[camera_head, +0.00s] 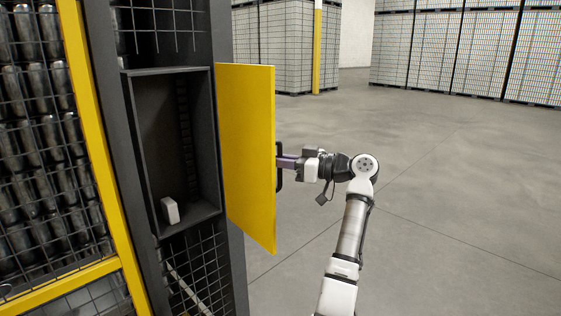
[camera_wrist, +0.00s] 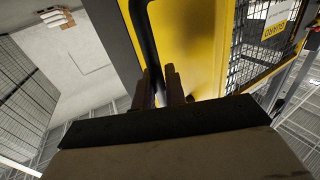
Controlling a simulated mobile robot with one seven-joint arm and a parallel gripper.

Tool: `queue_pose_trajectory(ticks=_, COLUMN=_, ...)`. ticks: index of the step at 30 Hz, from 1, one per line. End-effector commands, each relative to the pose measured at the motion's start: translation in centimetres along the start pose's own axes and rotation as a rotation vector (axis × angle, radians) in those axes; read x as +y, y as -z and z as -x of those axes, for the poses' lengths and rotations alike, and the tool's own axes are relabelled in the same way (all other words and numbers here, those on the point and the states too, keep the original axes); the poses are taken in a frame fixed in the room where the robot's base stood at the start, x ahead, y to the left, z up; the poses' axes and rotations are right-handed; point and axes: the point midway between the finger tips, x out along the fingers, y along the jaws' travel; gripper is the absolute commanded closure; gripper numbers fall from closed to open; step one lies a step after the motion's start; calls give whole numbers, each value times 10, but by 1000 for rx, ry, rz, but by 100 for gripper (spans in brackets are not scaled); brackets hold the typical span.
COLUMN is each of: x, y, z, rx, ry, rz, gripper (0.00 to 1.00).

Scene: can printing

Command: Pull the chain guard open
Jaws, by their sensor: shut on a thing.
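The chain guard (camera_head: 250,150) is a yellow door panel, swung well open on the right side of a dark box opening (camera_head: 178,150) in the head view. A black handle (camera_head: 279,166) stands on its right edge. My gripper (camera_head: 284,162) is at that handle and is shut on it. In the wrist view the black handle bar (camera_wrist: 147,45) runs down between my gripper's fingers (camera_wrist: 165,88), with the yellow guard (camera_wrist: 190,45) behind it. The fingertips are partly hidden behind the guard's edge in the head view.
Inside the box a small white block (camera_head: 170,211) sits near the bottom, with a dark chain-like strip (camera_head: 183,115) up the back. A yellow-framed mesh fence (camera_head: 90,130) stands at the left. The concrete floor (camera_head: 440,180) to the right is clear; stacked pallets (camera_head: 450,50) stand far back.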

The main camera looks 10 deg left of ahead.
Motion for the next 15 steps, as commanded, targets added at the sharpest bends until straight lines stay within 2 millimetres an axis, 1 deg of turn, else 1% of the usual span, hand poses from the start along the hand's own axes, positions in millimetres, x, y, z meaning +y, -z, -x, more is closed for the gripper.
queue_pose_trajectory(ticks=15, x=0, y=-2, z=-2, rx=-3, ry=34, rz=-2, gripper=100)
